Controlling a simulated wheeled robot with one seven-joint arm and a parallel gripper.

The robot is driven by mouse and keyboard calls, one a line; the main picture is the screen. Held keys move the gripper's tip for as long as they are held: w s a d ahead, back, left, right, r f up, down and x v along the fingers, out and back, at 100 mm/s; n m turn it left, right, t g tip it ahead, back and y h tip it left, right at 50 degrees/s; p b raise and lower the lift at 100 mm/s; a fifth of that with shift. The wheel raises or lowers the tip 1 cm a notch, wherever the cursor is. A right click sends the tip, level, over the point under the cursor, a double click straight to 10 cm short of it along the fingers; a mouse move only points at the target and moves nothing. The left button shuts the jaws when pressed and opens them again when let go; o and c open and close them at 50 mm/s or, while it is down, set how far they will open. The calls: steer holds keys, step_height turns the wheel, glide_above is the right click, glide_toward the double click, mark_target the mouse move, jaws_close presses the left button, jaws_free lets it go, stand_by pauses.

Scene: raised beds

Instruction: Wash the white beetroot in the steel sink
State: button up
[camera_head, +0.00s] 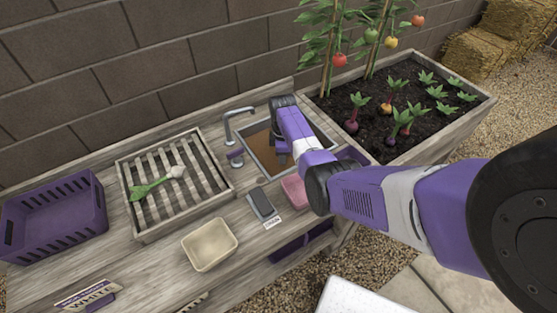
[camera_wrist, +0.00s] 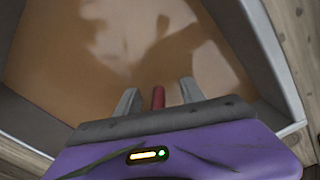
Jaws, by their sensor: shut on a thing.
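The steel sink (camera_head: 319,131) is set in the wooden bench and holds brown, cloudy water; its grey wall and the water also show in the wrist view (camera_wrist: 225,22). My gripper (camera_wrist: 160,88) points down into the sink, shut on a thin dark-red stalk (camera_wrist: 158,98). What hangs below the stalk is hidden in the murky water, so I cannot tell its colour. In the head view my arm hides the fingers. A pale root with green leaves (camera_head: 176,172) lies on the slatted rack (camera_head: 215,167), left of the sink; it looks like a white beetroot.
A tap (camera_head: 229,127) stands at the sink's left edge. A grey brush-like block (camera_head: 261,203), a pink sponge-like block (camera_head: 294,191) and a cream tray (camera_head: 209,244) lie in front. A purple crate (camera_head: 52,222) stands far left. A planted bed (camera_head: 440,137) is at the right.

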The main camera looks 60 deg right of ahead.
steer(key=shift+s+d+b, duration=0.15)
steer(key=shift+s+d, duration=0.2)
steer(key=shift+d, duration=0.25)
steer(key=shift+s+d+b, duration=0.15)
steer(key=shift+s+d, duration=0.15)
steer(key=shift+d, duration=0.25)
steer(key=shift+s+d+r, duration=0.15)
steer(key=shift+d, duration=0.05)
step_height(320, 180, up, 17)
steer(key=p, duration=1)
